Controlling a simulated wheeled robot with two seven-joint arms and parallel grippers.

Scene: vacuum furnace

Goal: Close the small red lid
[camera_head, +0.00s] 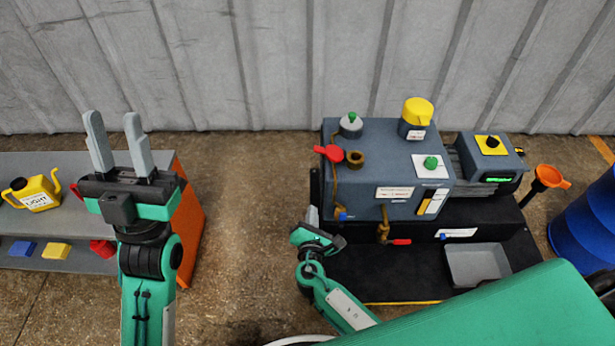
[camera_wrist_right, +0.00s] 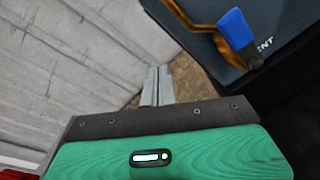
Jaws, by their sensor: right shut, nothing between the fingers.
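The small red lid (camera_head: 329,153) sits on the left top edge of the grey furnace body (camera_head: 385,150). It is swung out to the left of a round brass port (camera_head: 355,158), whose opening is uncovered. My right gripper (camera_head: 313,215) is low at the furnace's left side, below and apart from the lid. In the right wrist view its fingers (camera_wrist_right: 158,80) are together and empty; the red lid does not show there. My left gripper (camera_head: 112,122) is open and empty, raised upright at the left, far from the lid.
A brown pipe with a blue handle (camera_wrist_right: 237,28) runs close to my right gripper on the furnace side. A red-handled valve (camera_head: 400,242) sits lower. A shelf (camera_head: 60,160) with a yellow can (camera_head: 38,194) is at left. Floor between is clear.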

